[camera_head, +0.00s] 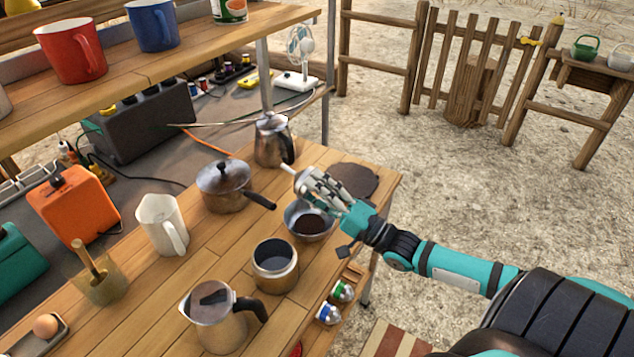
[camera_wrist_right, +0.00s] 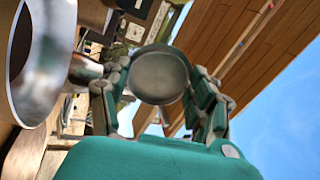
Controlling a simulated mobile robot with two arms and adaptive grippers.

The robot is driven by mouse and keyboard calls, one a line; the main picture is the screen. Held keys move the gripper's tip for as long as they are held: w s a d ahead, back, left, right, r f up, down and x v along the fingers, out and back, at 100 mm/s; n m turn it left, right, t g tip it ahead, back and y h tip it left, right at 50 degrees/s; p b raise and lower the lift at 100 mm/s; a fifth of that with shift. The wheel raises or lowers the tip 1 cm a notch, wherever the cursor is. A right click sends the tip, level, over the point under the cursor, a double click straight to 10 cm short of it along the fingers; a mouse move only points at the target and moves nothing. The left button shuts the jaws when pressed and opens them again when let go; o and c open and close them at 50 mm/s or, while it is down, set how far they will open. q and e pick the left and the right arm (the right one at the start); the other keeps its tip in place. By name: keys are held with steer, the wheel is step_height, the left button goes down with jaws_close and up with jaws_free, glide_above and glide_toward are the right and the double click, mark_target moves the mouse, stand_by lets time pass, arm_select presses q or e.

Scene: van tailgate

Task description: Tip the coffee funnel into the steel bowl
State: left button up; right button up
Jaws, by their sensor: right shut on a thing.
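The steel bowl (camera_head: 328,235) stands near the right edge of the wooden counter, with dark coffee grounds showing inside. Its large shiny rim is at the left of the right wrist view (camera_wrist_right: 57,75). My right gripper (camera_head: 318,187) is just above the bowl's far side, its fingers closed around the coffee funnel. The funnel shows as a round grey metal piece between the fingers in the right wrist view (camera_wrist_right: 160,76). In the head view the fingers hide most of it, so its exact tilt is hard to tell. My left gripper is not in view.
A moka pot (camera_head: 215,318) and white pitcher (camera_head: 160,224) stand nearer and left. A shelf (camera_head: 180,62) overhangs the back.

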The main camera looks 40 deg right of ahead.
mark_target(299, 173)
steer(key=w+r+g+h+p, duration=0.1)
steer(key=g+p, duration=0.3)
steer(key=p, duration=0.5)
steer(key=w+a+r+g+h+p, duration=0.1)
steer(key=g+p, duration=0.3)
steer(key=p, duration=0.4)
steer(key=w+r+g+h+p, duration=0.1)
steer(key=r+g+h+p, duration=0.2)
steer(key=p, duration=0.6)
steer(key=shift+w+a+r+g+p, duration=0.1)
steer(key=shift+w+a+g+p, duration=0.05)
steer(key=shift+g, duration=0.4)
steer(key=shift+w+a+r+g+p, duration=0.1)
steer(key=shift+g+p, duration=0.05)
steer(key=shift+g, duration=0.4)
steer(key=shift+w+g+h, duration=0.2)
steer(key=shift+g+h, duration=0.2)
steer(key=shift+g, duration=0.1)
steer(key=g, duration=0.1)
steer(key=r+g+h, duration=0.1)
steer(key=g, duration=0.1)
steer(key=w+g+h, duration=0.1)
steer(key=g, duration=0.1)
steer(key=shift+a+r, duration=0.3)
steer(key=shift+r, duration=0.1)
steer(key=shift+s+r, duration=0.1)
steer(key=shift+s, duration=0.05)
steer(key=shift+d, duration=0.1)
